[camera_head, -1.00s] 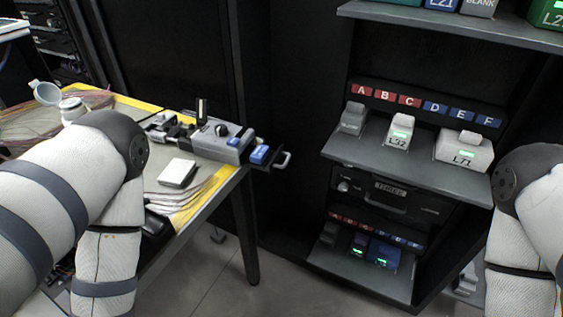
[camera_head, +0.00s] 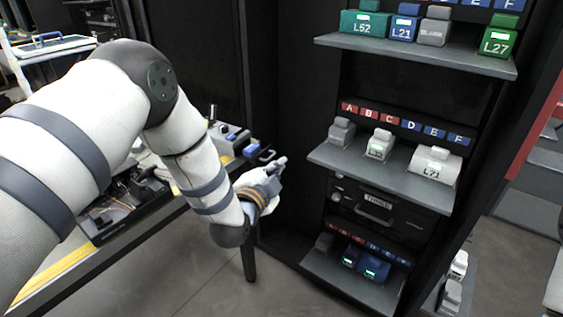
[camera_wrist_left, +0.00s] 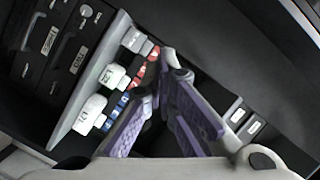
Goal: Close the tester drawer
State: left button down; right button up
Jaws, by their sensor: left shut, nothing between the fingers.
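On the table beside the rack, the grey tester (camera_head: 232,137) has a dark drawer (camera_head: 262,157) standing out toward the rack, with a blue block (camera_head: 252,148) on it; my arm hides part of this area. My left gripper (camera_head: 280,163) is shut and empty, in front of and close to the drawer's handle end; I cannot tell whether it touches. In the left wrist view its purple fingers (camera_wrist_left: 164,58) meet at the tips, pointing toward the rack side. My right gripper is out of view.
The rack on the right has shelves (camera_head: 390,172) with labelled modules, and a closed front with a label and handle (camera_head: 374,214) below the middle shelf. The table (camera_head: 50,275) holds cables and trays.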

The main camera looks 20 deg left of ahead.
pick_arm(q)
jog(key=w+a+f+b, duration=0.2)
jog(key=w+f, duration=0.1)
jog(key=w, duration=0.5)
jog(key=shift+w+a+f, duration=0.3)
jog(key=shift+w, duration=0.05)
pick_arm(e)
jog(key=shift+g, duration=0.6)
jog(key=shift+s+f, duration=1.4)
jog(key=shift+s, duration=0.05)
